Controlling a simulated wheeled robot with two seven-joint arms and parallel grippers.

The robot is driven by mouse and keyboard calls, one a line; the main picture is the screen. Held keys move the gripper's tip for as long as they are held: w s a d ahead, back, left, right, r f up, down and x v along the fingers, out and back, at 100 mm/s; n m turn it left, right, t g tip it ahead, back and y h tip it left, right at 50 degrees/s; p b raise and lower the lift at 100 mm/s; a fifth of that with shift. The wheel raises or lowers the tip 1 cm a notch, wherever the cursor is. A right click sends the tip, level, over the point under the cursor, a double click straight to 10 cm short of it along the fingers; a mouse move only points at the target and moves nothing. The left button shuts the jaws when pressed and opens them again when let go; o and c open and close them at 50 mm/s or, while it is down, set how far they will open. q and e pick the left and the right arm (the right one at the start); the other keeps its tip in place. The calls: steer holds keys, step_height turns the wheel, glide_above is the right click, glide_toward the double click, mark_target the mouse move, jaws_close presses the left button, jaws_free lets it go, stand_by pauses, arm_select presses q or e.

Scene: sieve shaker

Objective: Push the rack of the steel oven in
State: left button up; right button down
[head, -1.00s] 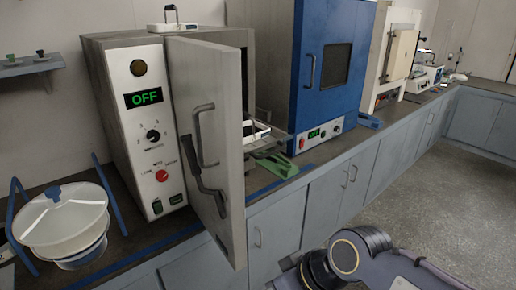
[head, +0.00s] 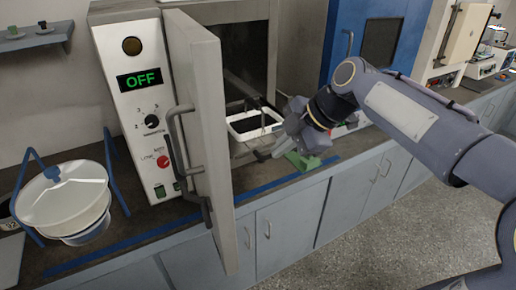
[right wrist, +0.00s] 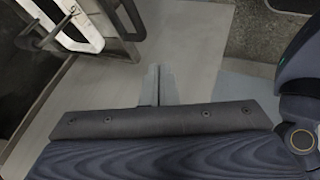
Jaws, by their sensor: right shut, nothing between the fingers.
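The steel oven (head: 131,110) stands on the counter with its display reading OFF. Its door (head: 203,130) is swung open toward me and hides part of the opening. The rack (head: 242,150) sticks out of the opening, bearing a white tray (head: 236,136) with dark content. The tray's white edge also shows at the upper left of the right wrist view (right wrist: 82,38). My right gripper (head: 264,155) is shut and empty, close to the rack's front; I cannot tell whether it touches. Its closed fingers show in the right wrist view (right wrist: 156,86). My left gripper is not in view.
A green object (head: 302,161) lies on the counter under my right gripper. A blue oven (head: 346,40) stands to the right, partly behind my arm. A white bowl (head: 62,200) in a blue stand is at the left. Floor in front of the cabinets is clear.

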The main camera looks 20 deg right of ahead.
mark_target(256, 151)
steer(key=w+a+f, duration=0.1)
steer(key=w, duration=0.1)
steer(key=w+f+p, duration=0.1)
steer(key=w+f, duration=0.1)
steer(key=w+a+f+p, duration=0.1)
steer(key=w, duration=0.1)
steer(key=shift+a+f, duration=0.3)
steer(key=shift+f, duration=0.05)
steer(key=shift+w+f, duration=0.1)
steer(key=shift+w, duration=0.25)
